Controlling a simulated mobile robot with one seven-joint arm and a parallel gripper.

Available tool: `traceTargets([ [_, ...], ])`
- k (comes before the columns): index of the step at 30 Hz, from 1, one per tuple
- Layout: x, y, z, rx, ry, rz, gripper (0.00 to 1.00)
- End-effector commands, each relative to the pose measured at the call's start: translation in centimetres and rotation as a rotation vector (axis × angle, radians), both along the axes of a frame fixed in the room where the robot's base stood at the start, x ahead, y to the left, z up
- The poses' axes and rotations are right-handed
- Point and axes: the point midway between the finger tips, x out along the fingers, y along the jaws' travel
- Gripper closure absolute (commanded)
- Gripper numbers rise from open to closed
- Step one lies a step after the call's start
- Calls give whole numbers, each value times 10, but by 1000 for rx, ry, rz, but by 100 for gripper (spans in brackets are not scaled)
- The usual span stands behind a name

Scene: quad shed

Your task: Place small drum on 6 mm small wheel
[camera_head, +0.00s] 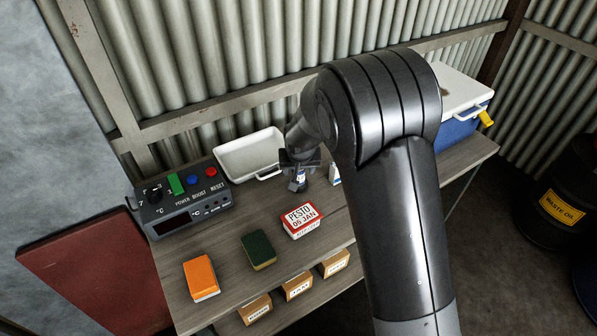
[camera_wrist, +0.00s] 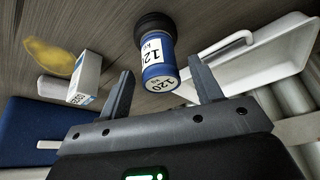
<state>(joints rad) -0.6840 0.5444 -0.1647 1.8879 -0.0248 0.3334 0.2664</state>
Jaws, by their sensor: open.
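A small blue drum (camera_wrist: 158,62) with a white label reading 120 stands between my fingers in the wrist view. Its far end meets a dark round piece (camera_wrist: 153,22) that looks like the small wheel; whether they are fully seated together I cannot tell. My gripper (camera_wrist: 160,80) is open, with one finger on each side of the drum and visible gaps beside it. In the head view my gripper (camera_head: 300,160) is over the table, and the drum (camera_head: 299,180) shows partly below it. The wheel cannot be made out there.
A white tray (camera_head: 225,161) lies behind my gripper. A small white box (camera_wrist: 87,75) and a yellow object (camera_wrist: 47,57) are near the drum. A control box (camera_head: 183,217), a pesto box (camera_head: 302,233) and two sponges are on the table; a blue cooler (camera_head: 455,128) is at right.

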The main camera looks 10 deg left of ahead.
Motion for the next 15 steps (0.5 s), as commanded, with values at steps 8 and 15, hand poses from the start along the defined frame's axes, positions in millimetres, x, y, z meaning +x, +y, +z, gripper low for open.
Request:
traceTargets([
  [8,-20,-6,52,3,-3,0,41],
  [15,-32,-10,82,1,-2,0,41],
])
